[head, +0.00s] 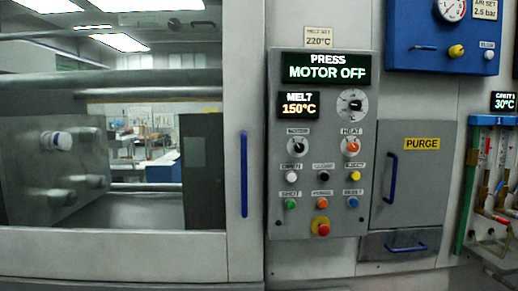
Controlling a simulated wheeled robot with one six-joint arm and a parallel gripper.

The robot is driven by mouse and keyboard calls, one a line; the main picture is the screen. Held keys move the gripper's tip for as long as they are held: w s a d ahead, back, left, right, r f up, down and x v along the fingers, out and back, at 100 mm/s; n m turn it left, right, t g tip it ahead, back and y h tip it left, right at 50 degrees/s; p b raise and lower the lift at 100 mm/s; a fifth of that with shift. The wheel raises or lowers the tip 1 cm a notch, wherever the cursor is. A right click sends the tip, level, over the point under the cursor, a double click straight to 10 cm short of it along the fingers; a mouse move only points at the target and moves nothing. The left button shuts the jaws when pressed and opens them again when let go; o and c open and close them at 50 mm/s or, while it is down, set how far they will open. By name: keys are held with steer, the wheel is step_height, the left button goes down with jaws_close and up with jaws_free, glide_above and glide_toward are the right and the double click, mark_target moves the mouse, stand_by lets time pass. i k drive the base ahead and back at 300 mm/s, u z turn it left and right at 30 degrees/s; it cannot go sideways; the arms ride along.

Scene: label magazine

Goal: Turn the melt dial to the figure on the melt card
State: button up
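The melt card (318,38) is a small pale label above the control panel. It appears to read "MELT SET 220°C", with the top line blurred. The melt display (299,105) on the panel reads "MELT 150°C". The melt dial (351,103) is a round pale dial with a dark knob, just right of that display. Its scale figures are too small to read. My gripper is not in view.
The panel (320,220) also holds a "PRESS MOTOR OFF" screen (327,70), mode and heat knobs, several coloured buttons and a red emergency button (320,226). A windowed door with a blue handle (244,174) is left. A purge door (412,180) is right.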

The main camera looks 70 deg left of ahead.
mark_target(355, 105)
steer(key=u, duration=1.95)
